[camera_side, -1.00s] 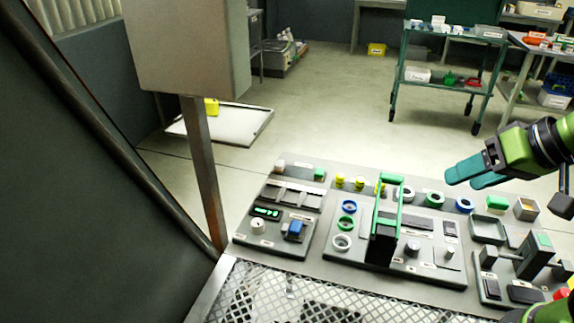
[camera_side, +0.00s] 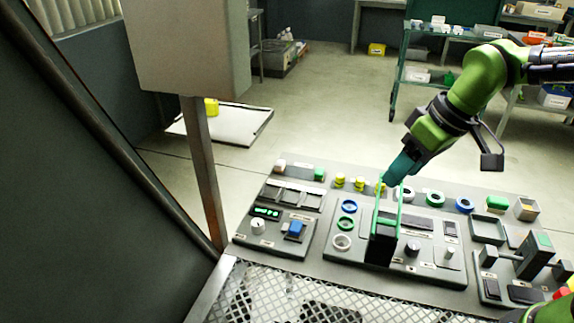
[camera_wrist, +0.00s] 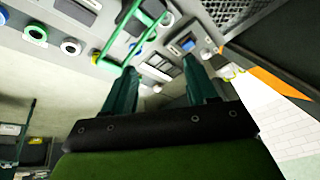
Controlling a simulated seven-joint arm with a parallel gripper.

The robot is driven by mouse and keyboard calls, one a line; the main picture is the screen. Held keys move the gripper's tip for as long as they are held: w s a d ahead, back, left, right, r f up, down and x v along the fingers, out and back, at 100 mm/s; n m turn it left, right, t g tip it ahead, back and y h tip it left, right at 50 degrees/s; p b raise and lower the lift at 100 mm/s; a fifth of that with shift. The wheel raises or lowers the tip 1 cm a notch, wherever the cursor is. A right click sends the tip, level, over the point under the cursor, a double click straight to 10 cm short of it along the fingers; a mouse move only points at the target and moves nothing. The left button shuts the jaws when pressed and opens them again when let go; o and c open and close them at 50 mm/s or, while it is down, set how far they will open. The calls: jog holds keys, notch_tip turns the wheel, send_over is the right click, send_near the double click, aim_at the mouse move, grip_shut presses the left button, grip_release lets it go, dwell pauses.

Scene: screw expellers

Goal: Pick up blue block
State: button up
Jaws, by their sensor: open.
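A blue block (camera_side: 295,228) sits on the left panel of the workbench, to the right of a round white knob. It also shows in the wrist view (camera_wrist: 187,44), near the top, beyond my gripper's fingers. My gripper (camera_wrist: 166,80) has teal fingers, spread apart with nothing between them. In the side view my gripper (camera_side: 390,180) points down and left, above the back of the middle panel, behind the black and green handle. It is apart from the blue block, which lies to its left and nearer the camera.
A black stand with a green handle (camera_side: 384,240) rises from the middle panel between my gripper and the front. Yellow cylinders (camera_side: 349,182) and several rings stand near the back. A metal post (camera_side: 205,175) stands left of the panels.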

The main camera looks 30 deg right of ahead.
jog(key=w+a+f+n+g, duration=0.2)
jog(key=w+a+n, duration=0.3)
jog(key=n, duration=0.1)
jog(key=n+g+h, duration=0.2)
jog(key=n, duration=1.7)
send_over(295, 227)
jog(key=f, duration=0.8)
jog(key=s+f, duration=0.1)
jog(key=f, duration=0.3)
jog(key=shift+f, duration=0.3)
jog(key=shift+w+f, duration=0.25)
jog(key=shift+f, duration=1.15)
jog(key=shift+w+f, duration=0.2)
jog(key=shift+f, duration=1.15)
